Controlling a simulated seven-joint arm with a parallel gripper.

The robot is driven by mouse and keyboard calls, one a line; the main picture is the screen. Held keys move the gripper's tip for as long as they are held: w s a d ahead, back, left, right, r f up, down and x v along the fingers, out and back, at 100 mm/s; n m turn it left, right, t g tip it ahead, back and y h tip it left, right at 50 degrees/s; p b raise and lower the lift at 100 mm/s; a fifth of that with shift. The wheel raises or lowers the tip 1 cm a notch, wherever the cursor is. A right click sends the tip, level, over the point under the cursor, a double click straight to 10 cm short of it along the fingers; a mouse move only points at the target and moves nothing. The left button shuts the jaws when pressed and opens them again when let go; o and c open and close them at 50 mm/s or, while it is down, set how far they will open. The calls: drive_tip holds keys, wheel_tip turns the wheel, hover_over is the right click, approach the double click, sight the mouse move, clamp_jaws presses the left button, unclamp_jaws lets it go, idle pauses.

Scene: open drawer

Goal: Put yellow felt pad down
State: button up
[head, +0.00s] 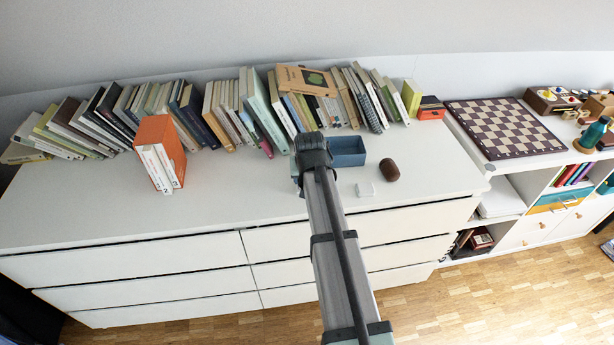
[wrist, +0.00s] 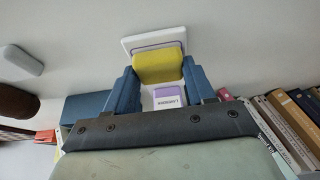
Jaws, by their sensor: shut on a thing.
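My gripper (wrist: 158,67) shows in the wrist view with its two blue fingers closed on the yellow felt pad (wrist: 160,60), which spans the space between them. A white rounded-corner piece (wrist: 133,43) lies right behind the pad in that view; I cannot tell whether they touch. A small white thing with a purple label (wrist: 168,97) shows between the fingers. In the head view my arm reaches over the white dresser top (head: 240,190), and its dark end hides the fingers and the pad.
A brown rounded object (head: 389,169) and a small pale square (head: 365,189) lie further right. A row of books (head: 225,110) lines the back. An orange book box (head: 160,140) stands left, with bare top between.

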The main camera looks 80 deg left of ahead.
drive_tip(key=shift+f, duration=0.1)
drive_tip(key=o, duration=1)
drive_tip(key=v, duration=1.2)
drive_tip(key=shift+o, duration=0.5)
